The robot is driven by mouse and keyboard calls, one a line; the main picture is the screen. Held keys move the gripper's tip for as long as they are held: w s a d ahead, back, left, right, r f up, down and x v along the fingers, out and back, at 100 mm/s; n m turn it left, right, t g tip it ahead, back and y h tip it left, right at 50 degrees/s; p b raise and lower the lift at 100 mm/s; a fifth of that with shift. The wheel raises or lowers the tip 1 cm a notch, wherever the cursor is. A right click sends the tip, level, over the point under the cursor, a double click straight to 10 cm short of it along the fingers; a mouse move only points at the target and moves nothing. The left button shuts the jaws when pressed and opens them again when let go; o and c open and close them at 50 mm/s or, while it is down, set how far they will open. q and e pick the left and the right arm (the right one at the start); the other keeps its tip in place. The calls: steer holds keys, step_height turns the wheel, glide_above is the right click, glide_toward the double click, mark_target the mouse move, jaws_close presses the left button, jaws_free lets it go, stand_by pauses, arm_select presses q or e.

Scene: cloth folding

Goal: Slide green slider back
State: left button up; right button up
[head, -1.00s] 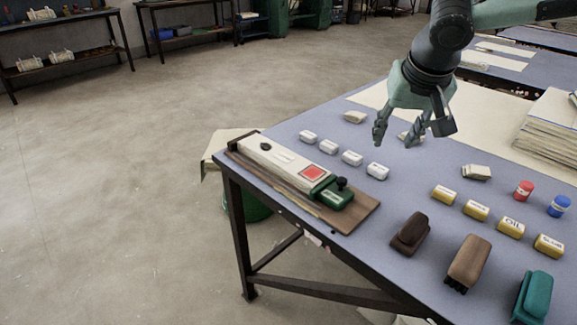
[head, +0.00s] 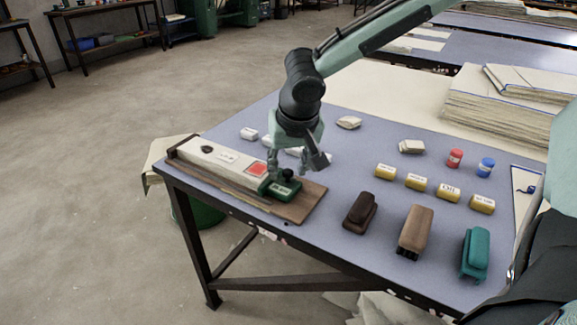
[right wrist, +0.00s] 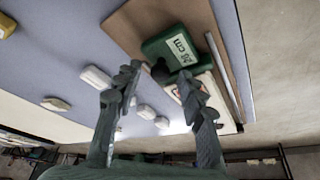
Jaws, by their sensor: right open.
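The green slider (head: 282,188) sits near the right end of a long white bar (head: 222,160) on a brown wooden board (head: 305,205), beside a red square. A dark knob stands on it. My right gripper (head: 292,172) is open and just above the slider, its fingers to either side of the knob as seen from the head. In the right wrist view the green slider (right wrist: 170,48) shows a "cm" label, and its dark knob lies between and beyond the open fingertips (right wrist: 160,78). I cannot tell whether a finger touches it. My left gripper is not in view.
Several white blocks (head: 249,133) lie behind the board, partly hidden by my gripper. Yellow blocks (head: 416,181), red (head: 455,158) and blue (head: 486,167) cylinders and brushes (head: 415,231) lie to the right. The table's front edge is close to the board.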

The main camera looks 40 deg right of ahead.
steer(key=shift+c, duration=0.2)
steer(key=c, duration=0.7)
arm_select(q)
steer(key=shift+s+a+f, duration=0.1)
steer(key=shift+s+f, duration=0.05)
arm_select(e)
jaws_close()
steer(key=s, duration=0.1)
steer(key=s+d, duration=0.1)
steer(key=s, duration=0.1)
steer(key=shift+s+d+r, duration=0.1)
steer(key=shift+s+d, duration=0.2)
steer(key=shift+s, duration=0.15)
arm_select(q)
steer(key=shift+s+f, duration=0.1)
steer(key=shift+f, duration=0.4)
arm_select(e)
steer(key=shift+f, duration=0.2)
steer(key=o, duration=0.7)
jaws_free()
steer(key=shift+s+d+r, duration=0.1)
steer(key=shift+s, duration=0.05)
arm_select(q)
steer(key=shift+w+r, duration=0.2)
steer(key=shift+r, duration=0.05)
arm_select(e)
steer(key=shift+o, duration=0.2)
